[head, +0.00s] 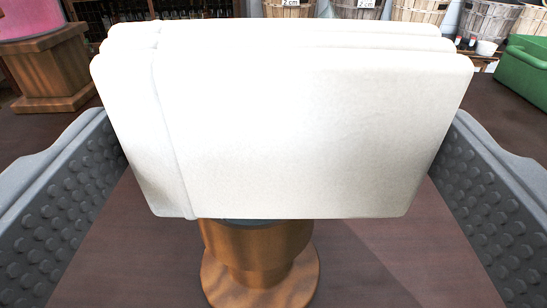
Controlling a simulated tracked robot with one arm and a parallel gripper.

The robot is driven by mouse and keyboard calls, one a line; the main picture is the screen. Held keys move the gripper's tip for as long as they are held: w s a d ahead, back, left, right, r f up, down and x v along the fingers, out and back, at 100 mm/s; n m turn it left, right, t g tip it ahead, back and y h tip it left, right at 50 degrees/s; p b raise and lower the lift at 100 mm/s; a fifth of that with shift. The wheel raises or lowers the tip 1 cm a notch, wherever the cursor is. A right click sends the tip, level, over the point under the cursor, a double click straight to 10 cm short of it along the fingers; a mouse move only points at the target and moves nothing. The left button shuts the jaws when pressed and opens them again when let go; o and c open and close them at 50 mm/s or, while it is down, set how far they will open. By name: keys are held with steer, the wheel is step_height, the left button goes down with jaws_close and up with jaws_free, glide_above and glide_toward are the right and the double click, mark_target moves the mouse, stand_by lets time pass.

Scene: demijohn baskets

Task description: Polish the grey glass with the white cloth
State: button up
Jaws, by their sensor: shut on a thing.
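The white cloth (300,135) is a thick folded pad across the middle of the head view. My gripper (278,130) has one grey studded finger on each side and is shut on the cloth, gripping it by its left and right ends. Below and behind the cloth a round wooden stand (262,278) rises from the dark brown table. A thin grey strip (262,221) shows at the stand's top under the cloth's lower edge. It may be part of the grey glass, but the cloth hides the rest. I cannot tell whether the cloth touches it.
A pink glass vessel (32,18) sits on a wooden stand (52,65) at the upper left. A green crate (525,75) is at the right edge. The table (375,265) near the stand is bare.

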mark_target(173, 158)
steer(key=shift+d, duration=0.3)
steer(key=shift+a+b, duration=0.55)
steer(key=shift+a, duration=1.25)
steer(key=shift+w+d+p, duration=0.1)
steer(key=shift+d+p, duration=0.2)
steer(key=shift+d, duration=1.5)
steer(key=shift+a+b, duration=0.55)
steer(key=shift+a, duration=1.3)
